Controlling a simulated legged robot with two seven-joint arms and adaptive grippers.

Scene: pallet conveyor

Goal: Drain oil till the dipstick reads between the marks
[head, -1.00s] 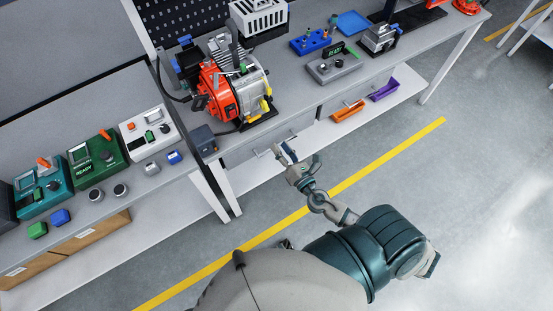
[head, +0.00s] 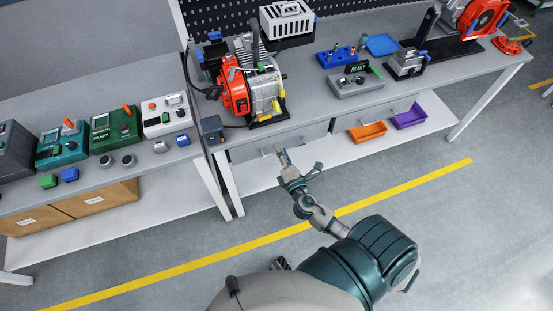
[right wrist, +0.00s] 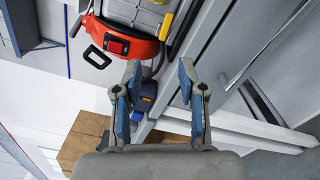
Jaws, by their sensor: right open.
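An orange and grey engine (head: 262,88) stands on the bench, with yellow parts (head: 277,106) low on its right side. I cannot tell which part is the dipstick or read any oil level. The engine also shows in the right wrist view (right wrist: 122,45), at the top, with a yellow part (right wrist: 165,25). My right gripper (head: 299,161) is open and empty, in front of the bench's front edge and apart from the engine. Its two blue-padded fingers show spread in the right wrist view (right wrist: 159,76). My left gripper does not show.
A small dark box (head: 212,130) sits left of the engine. Right of it are a grey READY unit (head: 356,84) and a blue tray (head: 382,44). Orange (head: 367,131) and purple (head: 410,117) bins lie on the lower shelf. The left bench holds several control boxes. The floor ahead is clear.

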